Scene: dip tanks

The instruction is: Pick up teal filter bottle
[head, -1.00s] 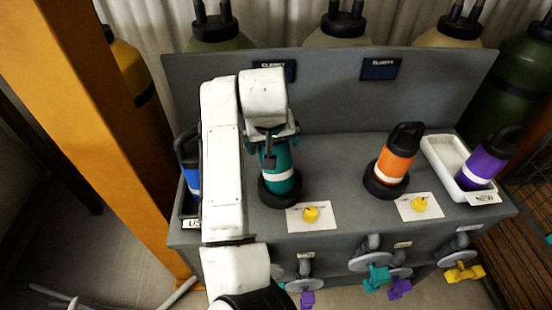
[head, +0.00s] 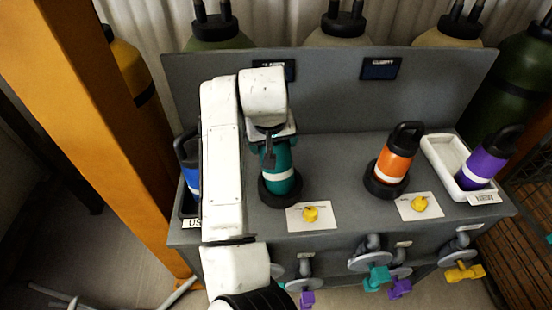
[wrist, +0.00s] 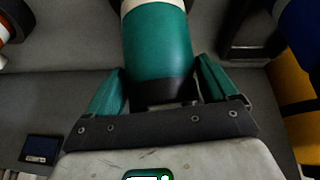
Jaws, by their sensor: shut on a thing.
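The teal filter bottle (head: 278,176) stands upright in a round black holder on the grey bench, with a white band around it. My gripper (head: 270,145) is over its top from above and hides its upper end. In the wrist view the teal bottle (wrist: 158,50) lies between my gripper's two teal-padded fingers (wrist: 160,90), one on each side of its dark top. The gripper is shut on it. The bottle is still seated in the holder.
An orange bottle (head: 396,160) stands in another black holder to the right. A white tray (head: 443,152) holds a purple bottle (head: 485,163). A blue bottle (head: 190,172) is at the left, partly behind my arm. White cards with yellow knobs (head: 311,214) lie in front.

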